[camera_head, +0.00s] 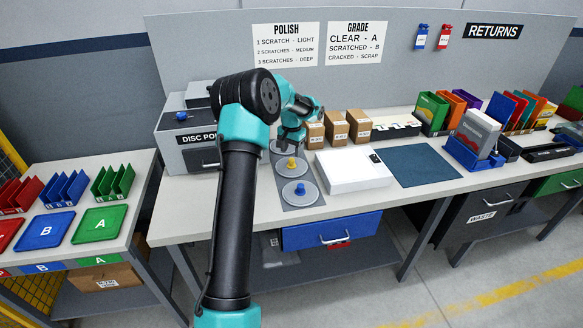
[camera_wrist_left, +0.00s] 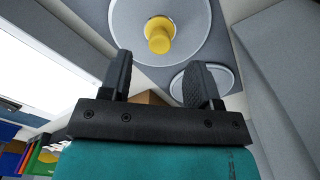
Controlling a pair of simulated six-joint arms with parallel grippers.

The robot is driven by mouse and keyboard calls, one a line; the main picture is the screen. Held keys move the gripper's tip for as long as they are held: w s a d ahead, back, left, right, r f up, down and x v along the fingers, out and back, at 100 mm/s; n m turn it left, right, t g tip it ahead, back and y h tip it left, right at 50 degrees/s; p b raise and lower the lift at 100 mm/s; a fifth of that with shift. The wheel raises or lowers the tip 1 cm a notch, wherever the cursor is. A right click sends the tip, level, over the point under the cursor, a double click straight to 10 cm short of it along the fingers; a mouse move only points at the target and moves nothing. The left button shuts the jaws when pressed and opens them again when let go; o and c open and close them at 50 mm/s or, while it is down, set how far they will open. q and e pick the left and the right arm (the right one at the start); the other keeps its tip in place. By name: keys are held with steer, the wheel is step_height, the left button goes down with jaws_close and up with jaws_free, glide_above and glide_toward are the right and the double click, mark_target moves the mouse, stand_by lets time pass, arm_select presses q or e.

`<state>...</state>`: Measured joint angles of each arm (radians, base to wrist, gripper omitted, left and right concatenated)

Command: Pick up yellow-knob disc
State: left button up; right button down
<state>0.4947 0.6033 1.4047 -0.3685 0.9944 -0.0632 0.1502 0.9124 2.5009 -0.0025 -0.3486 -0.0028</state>
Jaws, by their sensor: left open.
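The yellow-knob disc is a grey round plate with a yellow knob (camera_head: 291,163) at its centre. It lies on a dark grey strip on the workbench, between the blue-knob disc (camera_head: 300,191) in front and another disc (camera_head: 278,147) behind. In the left wrist view the yellow knob (camera_wrist_left: 158,36) is beyond the fingertips, roughly centred between them. My left gripper (camera_wrist_left: 161,76) is open and empty, apart from the knob. In the head view its fingers are hard to make out behind the yellow-knob disc. My right gripper is not in view.
A white box (camera_head: 352,171) stands right of the discs, with a blue mat (camera_head: 417,165) beyond. Small cardboard boxes (camera_head: 337,128) stand behind. The grey disc polisher (camera_head: 190,140) is at left. A separate table at far left holds coloured trays (camera_head: 100,224).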

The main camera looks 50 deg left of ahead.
mark_target(292, 159)
arm_select(q)
steer(key=shift+f, duration=2.6)
steer(key=shift+c, duration=0.2)
steer(key=c, duration=1)
steer(key=shift+r, duration=0.15)
step_height(292, 159, up, 10)
steer(key=shift+f, duration=0.1)
